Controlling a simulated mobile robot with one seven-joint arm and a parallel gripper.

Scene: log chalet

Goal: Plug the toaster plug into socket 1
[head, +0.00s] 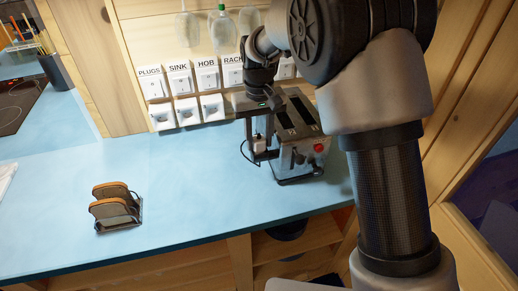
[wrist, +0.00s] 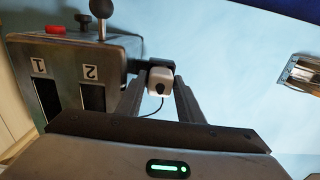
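The toaster plug (wrist: 160,82), a small white block with a black cord, sits between the two fingertips of my gripper (wrist: 160,92). The fingers appear to press on both its sides. In the head view the plug (head: 260,143) is beside the toaster's left side, above the counter, with its cord looping left. The metal toaster (head: 299,158) has two slots marked 1 and 2 and a red knob. A lower row of white sockets is on the back wall: left (head: 162,116), middle (head: 187,111), right (head: 212,107). I cannot read socket numbers.
Labelled switches (head: 180,82) sit above the sockets; glasses hang higher. A toast rack (head: 117,207) with toast stands at the front left of the blue counter (head: 190,175). The counter between rack and sockets is clear. A hob (head: 20,103) is far left.

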